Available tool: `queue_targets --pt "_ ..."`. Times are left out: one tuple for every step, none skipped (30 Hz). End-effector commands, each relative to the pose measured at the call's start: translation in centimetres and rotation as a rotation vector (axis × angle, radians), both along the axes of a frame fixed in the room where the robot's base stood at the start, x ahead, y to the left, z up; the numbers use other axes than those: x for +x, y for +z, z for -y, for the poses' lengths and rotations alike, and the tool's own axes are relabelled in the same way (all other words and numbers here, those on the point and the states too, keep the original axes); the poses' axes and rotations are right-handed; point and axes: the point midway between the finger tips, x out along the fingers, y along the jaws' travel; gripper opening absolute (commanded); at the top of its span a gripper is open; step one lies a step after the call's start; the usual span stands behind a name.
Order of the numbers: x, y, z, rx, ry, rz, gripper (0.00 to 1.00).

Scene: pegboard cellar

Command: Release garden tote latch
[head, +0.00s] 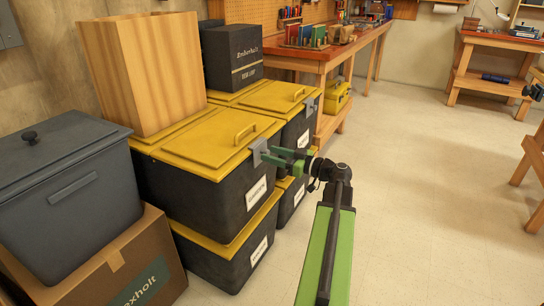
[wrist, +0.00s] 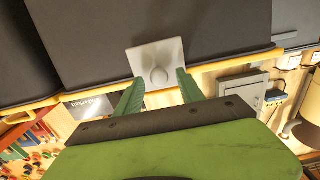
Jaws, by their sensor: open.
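A black tote with a yellow lid (head: 200,150) sits on top of a similar tote; its white label (head: 256,194) is too small to read. A grey latch plate (head: 259,151) is at the lid's right edge. In the wrist view the latch plate (wrist: 143,58) carries a round grey knob (wrist: 159,76). My gripper (head: 270,153) is at the latch, with its green fingers open. In the wrist view my gripper (wrist: 160,78) has one fingertip on each side of the knob, with gaps showing. Whether a finger touches the plate, I cannot tell.
Another yellow-lidded tote (head: 283,97) with a grey latch (head: 308,106) stands behind. A grey bin (head: 75,180) on a cardboard box (head: 120,265) stands left. The floor (head: 430,190) on the right is clear.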

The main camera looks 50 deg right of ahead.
Motion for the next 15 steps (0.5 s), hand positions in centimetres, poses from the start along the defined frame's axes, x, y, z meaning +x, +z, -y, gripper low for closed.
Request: queue_targets --pt "0.01 0.0 0.0 0.0 0.0 0.0 0.45" --pt "0.0 0.0 0.0 0.0 0.0 0.0 0.45" --pt "-0.01 0.0 0.0 0.0 0.0 0.0 0.45" --pt "-0.01 0.0 -0.01 0.0 0.0 0.0 0.45" --pt "-0.01 0.0 -0.01 0.0 0.0 0.0 0.44" --pt "-0.01 0.0 -0.01 0.0 0.0 0.0 0.39" --pt "-0.01 0.0 -0.01 0.0 0.0 0.0 0.35" --pt "-0.01 0.0 -0.01 0.0 0.0 0.0 0.31" --pt "-0.01 0.0 -0.02 0.0 0.0 0.0 0.26" --pt "-0.01 0.0 -0.02 0.0 0.0 0.0 0.22" --pt "-0.01 0.0 -0.02 0.0 0.0 0.0 0.18" --pt "-0.01 0.0 -0.02 0.0 0.001 0.0 0.13" --pt "-0.01 0.0 -0.03 0.0 0.001 0.0 0.09" --pt "-0.01 0.0 -0.03 0.0 0.001 0.0 0.05" --pt "-0.01 0.0 -0.04 0.0 0.001 0.0 0.0"
